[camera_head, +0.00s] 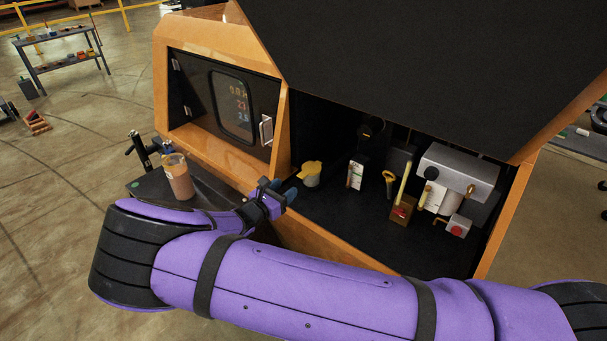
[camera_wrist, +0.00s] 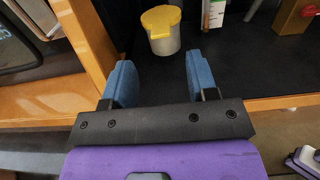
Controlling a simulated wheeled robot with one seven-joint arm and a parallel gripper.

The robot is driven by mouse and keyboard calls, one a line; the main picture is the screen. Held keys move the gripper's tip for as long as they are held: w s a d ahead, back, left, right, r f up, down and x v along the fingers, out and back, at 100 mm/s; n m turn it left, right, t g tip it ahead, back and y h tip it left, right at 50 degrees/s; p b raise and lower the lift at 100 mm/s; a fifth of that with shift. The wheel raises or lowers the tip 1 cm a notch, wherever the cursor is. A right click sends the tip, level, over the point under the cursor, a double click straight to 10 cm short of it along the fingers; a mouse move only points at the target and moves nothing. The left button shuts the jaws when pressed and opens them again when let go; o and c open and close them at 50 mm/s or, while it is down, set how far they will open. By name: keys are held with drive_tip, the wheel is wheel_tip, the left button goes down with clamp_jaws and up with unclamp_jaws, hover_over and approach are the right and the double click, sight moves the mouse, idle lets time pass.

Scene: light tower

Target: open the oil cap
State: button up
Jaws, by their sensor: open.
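The oil cap (camera_head: 311,167) is a yellow lid with a tab, seated on a short light grey cylinder (camera_head: 312,180) inside the dark bay of the orange light tower housing. In the wrist view the yellow cap (camera_wrist: 160,19) sits on its grey cylinder (camera_wrist: 165,46), ahead of my fingers and centred roughly between them. My gripper (camera_head: 281,188) is at the front left edge of the bay, just left of the cap. Its blue fingers (camera_wrist: 162,80) are open with nothing between them. A gap separates the fingertips from the cylinder.
Right of the cap stand a small white labelled box (camera_head: 356,174), a yellow-handled part (camera_head: 403,200) and a grey engine block (camera_head: 458,172). The raised black cover (camera_head: 430,60) hangs above. A brown bottle (camera_head: 178,178) stands on a dark ledge at left. The bay floor is mostly clear.

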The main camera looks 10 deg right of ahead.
sight(302, 174)
drive_tip(key=x, duration=0.8)
drive_tip(key=shift+w+d, duration=0.1)
drive_tip(key=shift+w, duration=0.05)
drive_tip(key=shift+c, duration=0.2)
clamp_jaws()
